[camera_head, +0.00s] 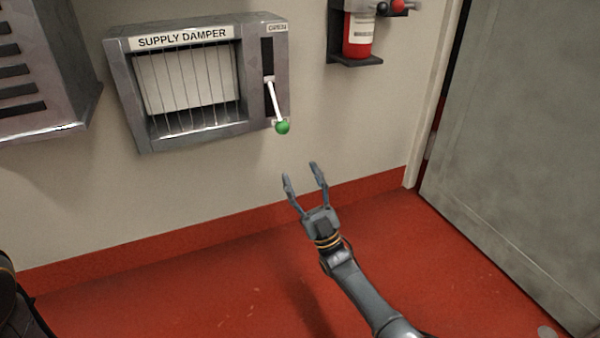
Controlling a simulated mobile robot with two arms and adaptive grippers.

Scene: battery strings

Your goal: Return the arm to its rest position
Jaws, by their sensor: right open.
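My right gripper (304,178) is open and empty, with its two fingers spread and pointing up toward the wall. My right arm comes in from the lower right. The gripper is below and slightly right of the green-knobbed lever (275,104) on the supply damper (247,90), with a visible gap between the fingertips and the knob. The lever's knob hangs at the lower end of its slot. A dark part of my own body shows at the lower left edge. My left gripper does not show.
A fire extinguisher (358,36) sits in a wall bracket at the top. A grey door (520,150) stands at the right. A louvered metal box (45,128) is on the wall at the left. The red floor (180,295) is clear.

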